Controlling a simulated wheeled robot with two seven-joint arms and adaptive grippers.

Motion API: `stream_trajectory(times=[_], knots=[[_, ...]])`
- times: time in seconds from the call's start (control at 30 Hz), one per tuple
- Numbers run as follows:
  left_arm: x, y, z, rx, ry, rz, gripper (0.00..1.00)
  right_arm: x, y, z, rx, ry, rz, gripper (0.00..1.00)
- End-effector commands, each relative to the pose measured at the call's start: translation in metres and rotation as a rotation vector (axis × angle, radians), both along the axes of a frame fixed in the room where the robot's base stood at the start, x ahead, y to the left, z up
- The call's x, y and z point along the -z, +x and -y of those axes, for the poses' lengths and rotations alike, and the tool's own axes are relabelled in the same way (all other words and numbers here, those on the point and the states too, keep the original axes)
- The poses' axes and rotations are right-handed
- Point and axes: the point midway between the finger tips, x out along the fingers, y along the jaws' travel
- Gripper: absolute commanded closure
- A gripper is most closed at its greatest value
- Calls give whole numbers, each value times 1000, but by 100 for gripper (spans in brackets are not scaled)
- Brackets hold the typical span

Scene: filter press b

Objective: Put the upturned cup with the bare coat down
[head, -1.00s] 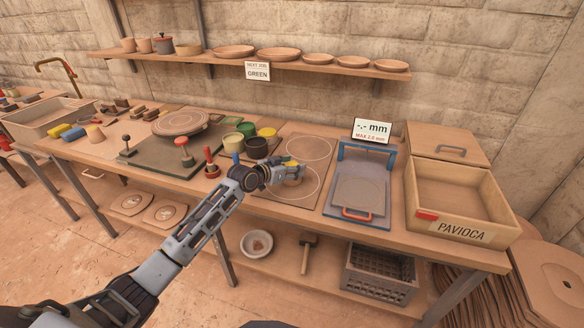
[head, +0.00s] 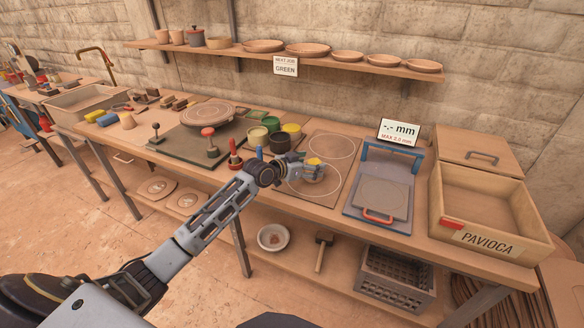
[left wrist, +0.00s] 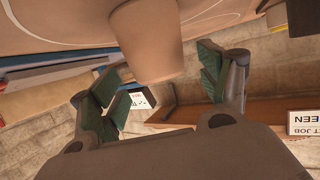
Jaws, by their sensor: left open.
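A terracotta cup (left wrist: 150,38) stands upturned on the marked board (left wrist: 60,22), its wide end against the surface. In the head view a yellow patch (head: 314,161) shows between my left fingers, where the cup is mostly hidden. My left gripper (head: 318,172) is low over the near circle of the dark board (head: 334,184). In the left wrist view my left gripper (left wrist: 162,80) is open, with a green-padded finger on each side of the cup. I see a gap on both sides. My right gripper is not in view.
Several coloured pots (head: 257,136) stand left of the board, near a red-knobbed tool (head: 234,155) and a turntable (head: 208,112). A blue-framed press (head: 380,190) and the wooden PAVIOCA crate (head: 488,238) are to the right. The far circle (head: 332,145) is clear.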

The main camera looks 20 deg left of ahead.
Motion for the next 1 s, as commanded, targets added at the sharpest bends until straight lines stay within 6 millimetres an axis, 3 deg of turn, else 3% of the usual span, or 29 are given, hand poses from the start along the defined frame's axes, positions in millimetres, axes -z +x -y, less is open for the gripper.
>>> stream_trajectory(times=[0.6,1.0], knots=[[-21,-54,-26,0,2,-1,23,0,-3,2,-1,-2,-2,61],[-31,-77,-38,0,0,-1,23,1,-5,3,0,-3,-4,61]])
